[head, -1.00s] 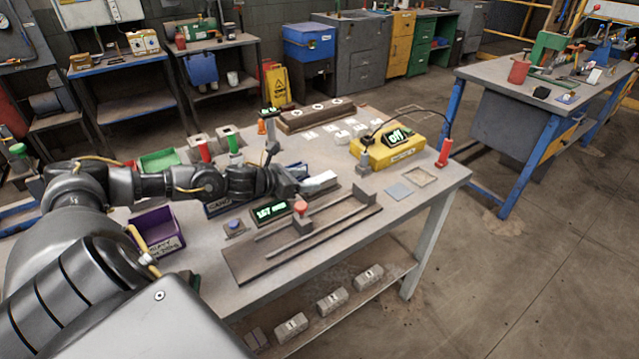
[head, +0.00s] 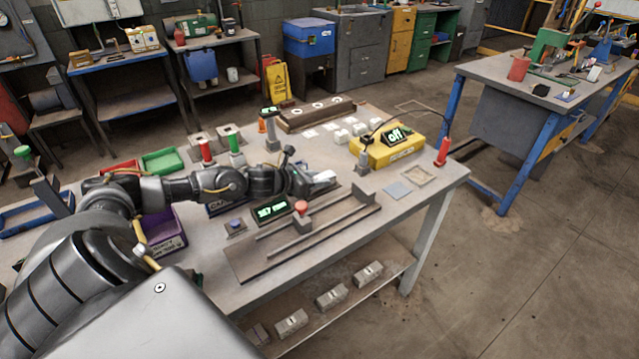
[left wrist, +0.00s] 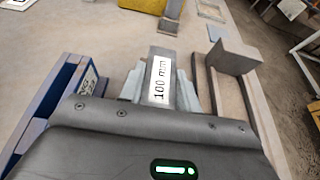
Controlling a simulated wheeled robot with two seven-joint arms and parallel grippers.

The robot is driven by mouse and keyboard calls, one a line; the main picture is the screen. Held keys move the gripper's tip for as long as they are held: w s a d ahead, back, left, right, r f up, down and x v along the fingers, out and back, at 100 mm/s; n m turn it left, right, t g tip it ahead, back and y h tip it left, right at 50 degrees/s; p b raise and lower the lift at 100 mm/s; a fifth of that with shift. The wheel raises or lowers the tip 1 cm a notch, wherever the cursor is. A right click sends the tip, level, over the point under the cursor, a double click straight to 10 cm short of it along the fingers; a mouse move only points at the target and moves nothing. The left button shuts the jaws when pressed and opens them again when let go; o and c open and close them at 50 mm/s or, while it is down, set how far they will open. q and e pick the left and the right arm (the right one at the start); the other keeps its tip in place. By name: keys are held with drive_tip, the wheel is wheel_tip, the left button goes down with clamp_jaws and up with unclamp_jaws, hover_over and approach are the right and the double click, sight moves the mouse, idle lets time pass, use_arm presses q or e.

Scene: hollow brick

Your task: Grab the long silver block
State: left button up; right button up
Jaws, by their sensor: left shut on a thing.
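The long silver block (left wrist: 162,62) carries a white label reading "100 mm" and sits between the fingers of my left gripper (left wrist: 160,92) in the left wrist view. My left gripper (head: 318,180) is shut on it above the workbench, behind the dark rail fixture. In the head view the block is mostly hidden by the gripper, with a pale part showing at the fingertips. My right gripper is not in view.
The rail fixture (head: 262,262) with a red knob (head: 302,208) lies in front of the gripper. A yellow box (head: 392,150) reading "off" stands behind, right. Small white blocks (head: 350,127) stand at the back. A purple bin (head: 165,232) is at left.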

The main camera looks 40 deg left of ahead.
use_arm(q)
clamp_jaws()
drive_tip(key=shift+r, duration=0.1)
drive_tip(key=shift+a, duration=0.1)
drive_tip(key=shift+w+r, duration=0.1)
drive_tip(key=shift+r, duration=0.5)
drive_tip(key=s+d+r+b, duration=0.2)
drive_tip(key=s+d+r, duration=0.7)
drive_tip(key=d+r, duration=0.1)
drive_tip(key=shift+s+d+r+b, duration=0.25)
drive_tip(key=shift+s+r+b, duration=0.05)
drive_tip(key=shift+r, duration=0.6)
